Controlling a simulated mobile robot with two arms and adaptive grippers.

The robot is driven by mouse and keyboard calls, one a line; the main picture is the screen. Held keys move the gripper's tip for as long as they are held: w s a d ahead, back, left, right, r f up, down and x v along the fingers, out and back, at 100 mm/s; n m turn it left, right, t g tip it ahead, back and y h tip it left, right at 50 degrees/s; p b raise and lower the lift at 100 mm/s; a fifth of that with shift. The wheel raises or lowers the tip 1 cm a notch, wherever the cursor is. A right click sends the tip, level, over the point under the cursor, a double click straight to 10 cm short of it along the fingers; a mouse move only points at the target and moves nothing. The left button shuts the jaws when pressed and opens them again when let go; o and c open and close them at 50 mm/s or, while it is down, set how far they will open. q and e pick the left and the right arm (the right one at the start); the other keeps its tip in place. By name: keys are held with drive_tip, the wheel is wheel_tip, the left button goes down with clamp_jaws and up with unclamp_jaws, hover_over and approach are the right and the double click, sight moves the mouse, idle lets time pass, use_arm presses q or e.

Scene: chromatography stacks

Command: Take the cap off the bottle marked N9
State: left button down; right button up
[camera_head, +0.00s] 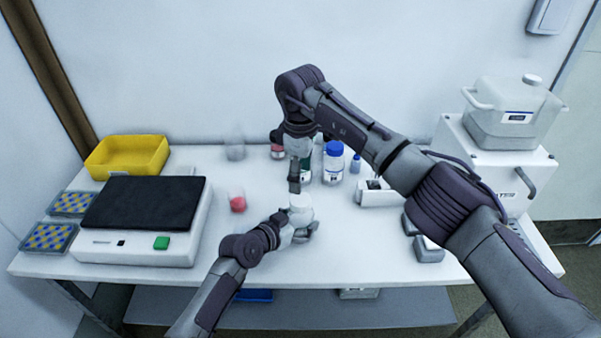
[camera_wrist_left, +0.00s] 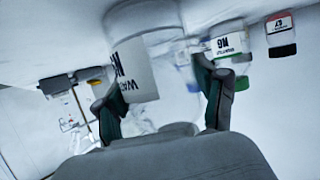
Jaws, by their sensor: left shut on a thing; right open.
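A white bottle (camera_head: 301,207) stands near the front middle of the table. In the left wrist view a large pale bottle (camera_wrist_left: 130,55) shows between the fingers; its upside-down label is partly readable, and I cannot be sure of its mark. My left gripper (camera_head: 300,231) is shut on this bottle from the front; its fingers show in the left wrist view (camera_wrist_left: 163,98). My right gripper (camera_head: 295,184) is open and points down just above the bottle's top. Whether a cap sits there or touches the fingers is hidden.
Behind stand a blue-capped bottle (camera_head: 334,165), a small blue-capped bottle (camera_head: 355,164) and a red-capped one (camera_head: 277,152). A small container with red contents (camera_head: 238,203) is left of the grippers. A scale (camera_head: 140,215) and yellow bin (camera_head: 127,156) fill the left.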

sight(301, 199)
drive_tip(key=shift+f+m, duration=0.2)
drive_tip(key=shift+m, duration=0.3)
wheel_tip(301, 199, down, 8)
drive_tip(key=shift+r, duration=0.2)
